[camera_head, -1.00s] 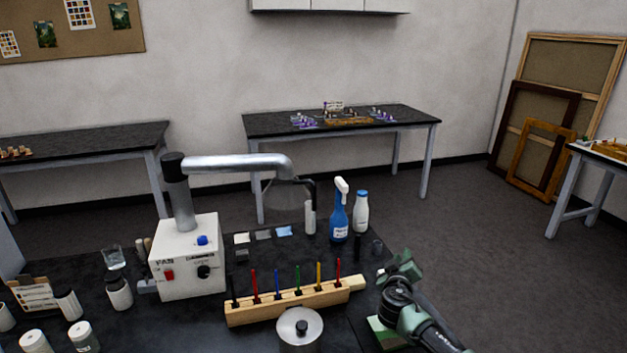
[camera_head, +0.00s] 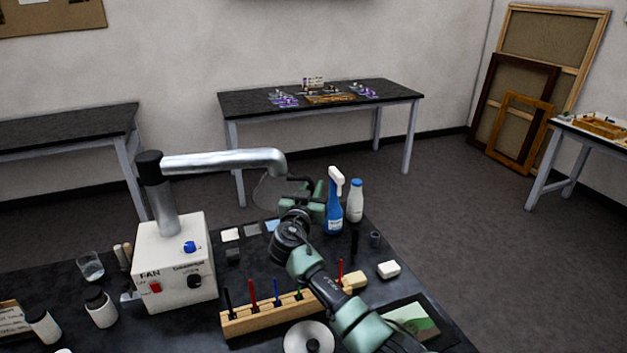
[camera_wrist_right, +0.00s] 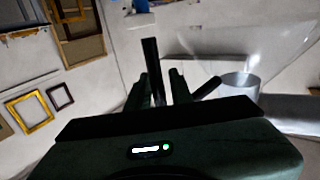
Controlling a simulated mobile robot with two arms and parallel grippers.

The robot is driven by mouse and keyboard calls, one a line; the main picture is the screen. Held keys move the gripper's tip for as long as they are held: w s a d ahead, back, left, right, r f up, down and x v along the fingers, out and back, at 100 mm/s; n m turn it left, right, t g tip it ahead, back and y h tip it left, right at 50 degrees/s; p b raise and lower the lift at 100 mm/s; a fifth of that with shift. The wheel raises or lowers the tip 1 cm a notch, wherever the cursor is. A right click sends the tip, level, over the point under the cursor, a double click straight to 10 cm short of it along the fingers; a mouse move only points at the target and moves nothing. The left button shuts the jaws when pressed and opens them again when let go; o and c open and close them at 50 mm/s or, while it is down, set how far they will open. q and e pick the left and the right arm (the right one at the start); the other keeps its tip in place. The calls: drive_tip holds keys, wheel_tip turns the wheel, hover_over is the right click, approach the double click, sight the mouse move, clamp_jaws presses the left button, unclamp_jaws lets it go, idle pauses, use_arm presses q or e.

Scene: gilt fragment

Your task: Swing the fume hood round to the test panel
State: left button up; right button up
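The fume hood has a white fan box (camera_head: 175,262) on the near table, a silver duct arm (camera_head: 225,161) reaching right and a clear hood (camera_head: 270,192) at its end. A dark handle bracket (camera_head: 299,180) shows beside the hood. My right gripper (camera_head: 314,190) is at this bracket. In the right wrist view, a dark upright bar (camera_wrist_right: 152,65) stands between the spread fingers of the gripper (camera_wrist_right: 160,88); I see no clear grip on it. A small green painted panel (camera_head: 412,318), perhaps the test panel, lies at the table's lower right, partly behind my arm. My left gripper is not in view.
A blue spray bottle (camera_head: 334,208) and a white bottle (camera_head: 355,203) stand just right of my right gripper. A wooden rack (camera_head: 262,318) of coloured tools and a lidded metal pot (camera_head: 309,340) are in front. A white block (camera_head: 388,270) lies near the right edge.

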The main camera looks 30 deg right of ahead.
drive_tip(key=shift+w+d+r, duration=0.1)
drive_tip(key=shift+w+d, duration=0.3)
drive_tip(key=shift+d, duration=0.15)
clamp_jaws()
idle(1.1)
